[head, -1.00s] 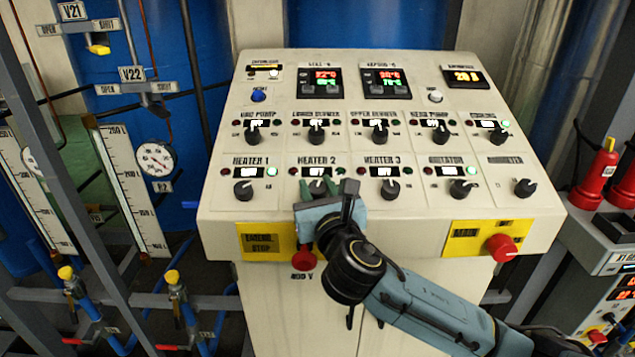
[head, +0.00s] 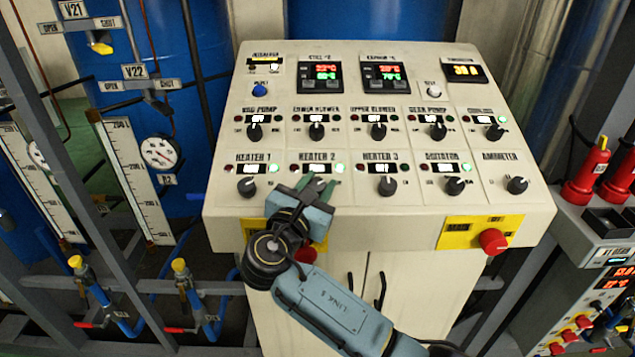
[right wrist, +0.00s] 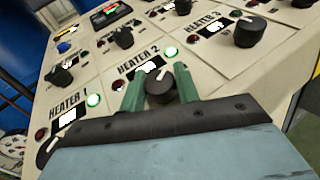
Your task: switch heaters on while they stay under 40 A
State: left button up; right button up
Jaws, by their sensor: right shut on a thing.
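The control panel (head: 222,208) stands ahead. My right gripper (head: 316,186) is at the heater 2 knob, its green fingers on both sides of the black knob (right wrist: 160,90) in the right wrist view. It is shut on that knob, whose white pointer tilts up and right. The heater 2 lamp (right wrist: 170,51) glows green. The heater 1 knob (head: 247,186) is turned right, and its lamp (head: 274,168) is green. The ammeter display (head: 464,70) shows yellow digits, seemingly in the thirties. My left gripper is not in view.
A red emergency button (head: 306,254) sits below my right gripper, and another red button (head: 492,241) is at the panel's front right. Upper knobs (head: 377,131) form a row above the heaters. Pipes and a gauge (head: 160,152) stand at the left.

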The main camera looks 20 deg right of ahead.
dwell(0.5)
jog(key=o, duration=1)
jog(key=shift+c, duration=0.2)
jog(key=b+v, duration=0.1)
jog(key=v, duration=1.2)
jog(key=shift+a, duration=0.2)
jog(key=shift+s, duration=0.15)
